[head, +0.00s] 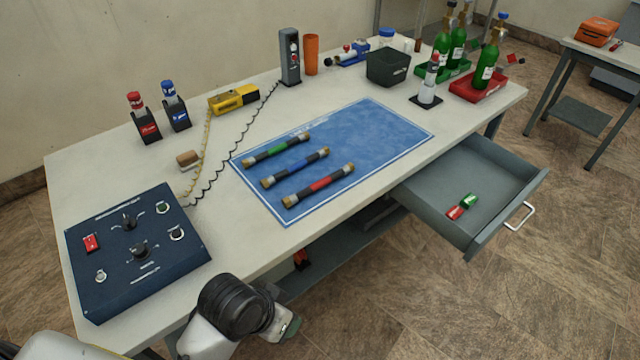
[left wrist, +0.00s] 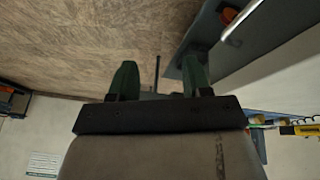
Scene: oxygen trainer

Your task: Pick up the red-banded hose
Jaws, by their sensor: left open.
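The red-banded hose (head: 319,185) is a short black tube with brass-coloured ends and a red band. It lies on the blue mat (head: 385,130) on the workbench, nearest the front edge. A blue-banded hose (head: 295,167) and a green-banded hose (head: 276,149) lie behind it, roughly parallel. My left gripper (head: 290,327) is low in front of the bench, apart from the hose and below and left of it in the head view. In the left wrist view its two green fingers (left wrist: 160,80) are spread with nothing between them. My right gripper is not in view.
A dark blue control box (head: 135,290) stands at the bench's front left. An open drawer (head: 420,195) juts out at the right, holding small red and green pieces. Bottles, a dark bin (head: 388,68) and a red tray (head: 480,90) stand at the back right.

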